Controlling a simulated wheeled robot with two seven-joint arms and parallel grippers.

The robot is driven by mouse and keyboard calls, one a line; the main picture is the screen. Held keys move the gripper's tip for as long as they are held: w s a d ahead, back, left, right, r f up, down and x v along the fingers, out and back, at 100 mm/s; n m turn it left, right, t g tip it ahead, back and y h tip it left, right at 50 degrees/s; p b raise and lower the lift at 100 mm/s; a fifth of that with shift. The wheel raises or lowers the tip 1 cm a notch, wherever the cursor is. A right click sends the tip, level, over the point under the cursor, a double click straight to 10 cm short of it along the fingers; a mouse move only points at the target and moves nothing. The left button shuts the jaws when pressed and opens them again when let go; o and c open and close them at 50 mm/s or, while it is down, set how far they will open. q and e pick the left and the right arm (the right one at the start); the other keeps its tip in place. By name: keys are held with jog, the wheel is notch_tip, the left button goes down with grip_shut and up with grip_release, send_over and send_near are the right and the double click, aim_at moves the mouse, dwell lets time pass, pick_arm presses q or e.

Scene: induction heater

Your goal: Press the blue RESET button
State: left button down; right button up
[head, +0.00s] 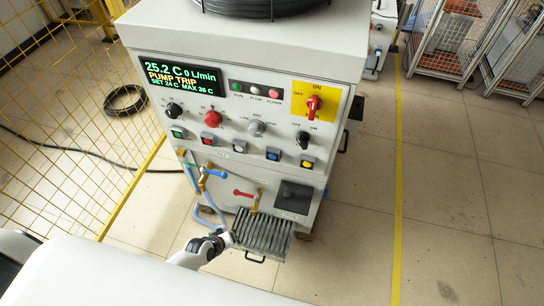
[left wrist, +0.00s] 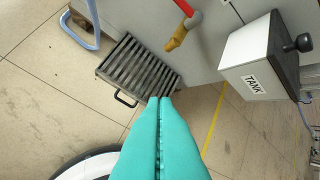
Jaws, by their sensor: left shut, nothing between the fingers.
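My left gripper (head: 229,238) is low in front of the machine, at the left side of the slatted tray and well below the button row. In the left wrist view its teal fingers (left wrist: 159,101) are shut with nothing between them, pointing towards the tray. The button does not show in the left wrist view. My right gripper is not in view.
The slatted tray (head: 262,235) juts out low from the machine, under a red-handled tap (head: 244,194) and a blue-handled tap (head: 212,173). A box marked TANK (left wrist: 252,62) also sticks out.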

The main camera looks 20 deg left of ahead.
aim_at(273, 155)
pick_arm(q)
jog(key=w+d+r+n+t+h, duration=0.1)
jog(key=w+d+r+n+h, duration=0.1)
jog(key=w+r, duration=0.3)
jog(key=w+d+r+n+t+h, duration=0.2)
jog(key=w+r, duration=0.4)
jog(key=r, duration=0.7)
jog(key=shift+w+d+r+n, duration=0.15)
jog(key=shift+w+d+n, duration=0.15)
jog(key=shift+d+n, duration=0.6)
jog(key=shift+w+d, duration=0.15)
jog(key=shift+d, duration=0.05)
jog(key=w+b, duration=0.4)
jog(key=w, duration=0.4)
jog(key=shift+w, duration=0.25)
jog(key=shift+w, duration=0.1)
jog(key=shift+w, duration=0.35)
